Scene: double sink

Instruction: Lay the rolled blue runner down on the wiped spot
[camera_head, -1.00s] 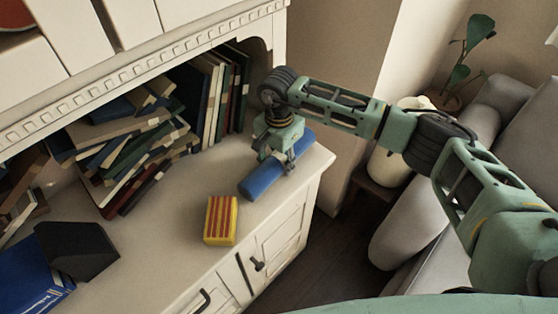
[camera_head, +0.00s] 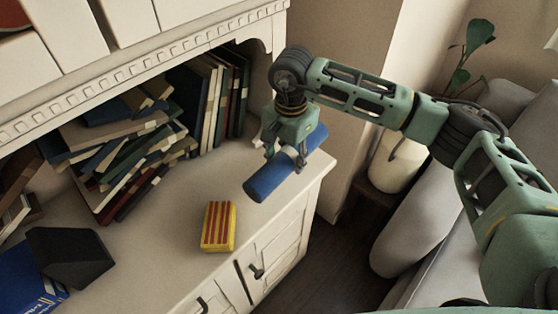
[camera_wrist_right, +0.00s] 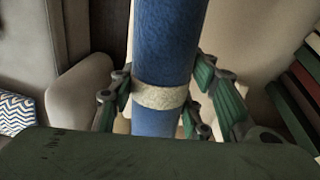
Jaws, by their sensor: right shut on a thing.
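The rolled blue runner (camera_head: 265,184) is a blue cylinder held by my right gripper (camera_head: 286,161) near the right end of the white cabinet top (camera_head: 167,238). It appears raised above the surface, lying slanted with its near end toward the lower left. In the right wrist view, the runner (camera_wrist_right: 166,40) passes between the green fingers of the gripper (camera_wrist_right: 160,100), which close around it at a cream band (camera_wrist_right: 160,97). No wiped spot can be told apart on the cabinet top. My left gripper is not in view.
A yellow block with red stripes (camera_head: 219,227) lies on the cabinet top, left of and nearer than the runner. Leaning and toppled books (camera_head: 120,160) fill the shelf behind. A black angular object (camera_head: 68,258) and a blue book (camera_head: 25,285) are at the left.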

